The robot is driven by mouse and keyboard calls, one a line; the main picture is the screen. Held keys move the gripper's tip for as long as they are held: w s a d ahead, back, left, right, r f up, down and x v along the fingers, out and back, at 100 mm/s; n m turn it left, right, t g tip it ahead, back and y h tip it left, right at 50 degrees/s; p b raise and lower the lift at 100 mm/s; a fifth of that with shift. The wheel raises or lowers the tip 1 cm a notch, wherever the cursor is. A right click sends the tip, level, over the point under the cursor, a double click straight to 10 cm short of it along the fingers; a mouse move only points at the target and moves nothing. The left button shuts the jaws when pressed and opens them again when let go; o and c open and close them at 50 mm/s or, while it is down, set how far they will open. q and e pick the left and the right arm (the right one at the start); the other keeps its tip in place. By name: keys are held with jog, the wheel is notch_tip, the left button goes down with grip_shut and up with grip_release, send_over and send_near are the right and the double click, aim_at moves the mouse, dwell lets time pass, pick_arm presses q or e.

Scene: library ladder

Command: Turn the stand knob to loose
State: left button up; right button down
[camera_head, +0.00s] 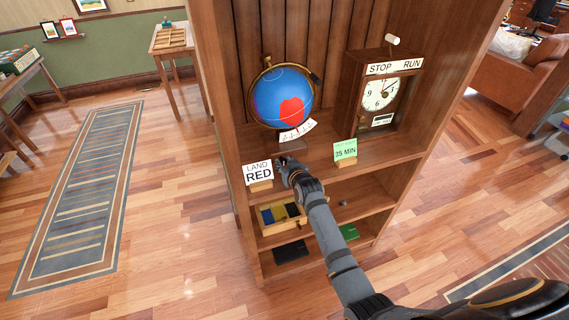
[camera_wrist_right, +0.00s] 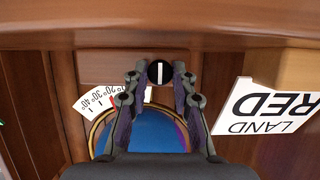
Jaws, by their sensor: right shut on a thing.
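The stand knob (camera_wrist_right: 161,73) is a small black disc with a white line that stands upright in the right wrist view. My right gripper (camera_wrist_right: 161,84) is shut on it, one finger on each side. In the head view my right gripper (camera_head: 284,164) reaches the front of the globe's stand and hides the knob. The blue globe (camera_head: 283,97) with a red patch sits above in a brass ring. Its white scale card (camera_head: 298,131) also shows in the right wrist view (camera_wrist_right: 95,101), with a red mark. No loose or tight label is readable. My left gripper is not in view.
A LAND RED card (camera_head: 258,173) stands left of my right gripper; a green 35 MIN card (camera_head: 345,150) stands right. A STOP/RUN clock (camera_head: 381,93) stands on the shelf's right side. A divided tray (camera_head: 270,228) sits on the shelf below. Floor left of the bookcase is open.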

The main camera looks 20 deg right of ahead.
jog(key=shift+a+r+n+h+p, duration=0.15)
jog(key=shift+n+h+p, duration=0.15)
jog(key=shift+n+p, duration=0.15)
jog(key=shift+n+h, duration=0.3)
jog(key=shift+n, duration=0.05)
jog(key=shift+f+n+h+b, duration=0.4)
jog(key=shift+n+b, duration=0.1)
jog(key=shift+n, duration=0.2)
jog(key=shift+a+n, duration=0.1)
jog(key=shift+n, duration=0.2)
jog(key=shift+r+h, duration=0.15)
jog(key=shift+h, duration=0.15)
jog(key=c, duration=1.1)
grip_release()
